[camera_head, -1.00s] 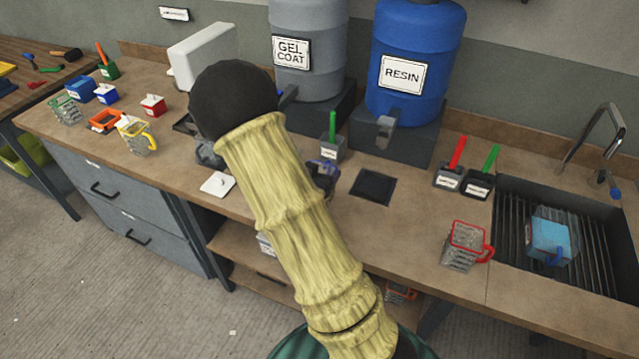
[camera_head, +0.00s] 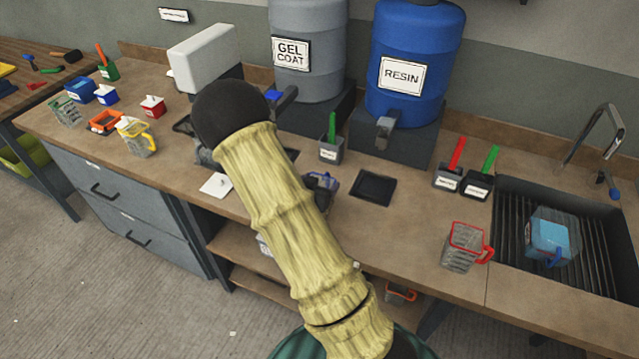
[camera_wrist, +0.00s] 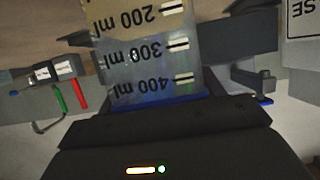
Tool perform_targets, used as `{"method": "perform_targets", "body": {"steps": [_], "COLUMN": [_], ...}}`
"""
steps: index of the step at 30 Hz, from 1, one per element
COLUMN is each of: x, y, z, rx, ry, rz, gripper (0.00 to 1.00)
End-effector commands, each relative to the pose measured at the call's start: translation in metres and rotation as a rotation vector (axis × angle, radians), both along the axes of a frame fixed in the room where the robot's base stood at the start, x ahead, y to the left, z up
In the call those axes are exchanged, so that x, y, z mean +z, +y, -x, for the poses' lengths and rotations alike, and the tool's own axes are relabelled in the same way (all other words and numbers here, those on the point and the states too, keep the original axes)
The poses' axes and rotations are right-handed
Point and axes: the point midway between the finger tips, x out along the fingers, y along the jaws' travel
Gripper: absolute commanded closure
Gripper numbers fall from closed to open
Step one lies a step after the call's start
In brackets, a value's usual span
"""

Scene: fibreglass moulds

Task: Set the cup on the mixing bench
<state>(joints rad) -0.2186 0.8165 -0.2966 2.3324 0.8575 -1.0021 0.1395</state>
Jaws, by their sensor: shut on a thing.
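My gripper (camera_wrist: 160,105) is shut on a clear measuring cup with a blue rim (camera_wrist: 150,60). The cup's black marks of 200, 300 and 400 ml read upside down in the wrist view. In the head view my yellow arm hides most of the gripper and cup. Only a small blue-edged part of the cup (camera_head: 326,183) shows right of the arm, over or on the long brown bench (camera_head: 400,235). I cannot tell whether the cup touches the bench top.
Beside the cup lies a dark square pad (camera_head: 373,188). A green-handled pot (camera_head: 331,148), the resin drum (camera_head: 415,60) and the gel coat drum (camera_head: 308,50) stand behind. A red-handled cup (camera_head: 463,247) stands by the sink (camera_head: 510,190). A yellow-handled cup (camera_head: 136,138) stands left.

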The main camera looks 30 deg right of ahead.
Motion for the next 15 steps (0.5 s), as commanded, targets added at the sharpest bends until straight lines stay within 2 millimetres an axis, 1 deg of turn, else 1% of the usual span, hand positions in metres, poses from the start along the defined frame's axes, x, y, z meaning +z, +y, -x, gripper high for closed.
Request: {"method": "perform_targets", "body": {"steps": [1, 2, 3, 5, 15], "x": [-0.0025, -0.0028, -0.0018, -0.0018, 0.0001], "y": [-0.0001, 0.0001, 0.0001, 0.0000, 0.0000], "z": [-0.0001, 0.0000, 0.0001, 0.0001, 0.0001], "rx": [0.000, 0.000, 0.000, 0.000, 0.000], "ry": [-0.001, 0.000, 0.000, 0.000, 0.000], "rz": [0.001, 0.000, 0.000, 0.000, 0.000], "gripper": [0.87, 0.31, 0.23, 0.11, 0.11]}}
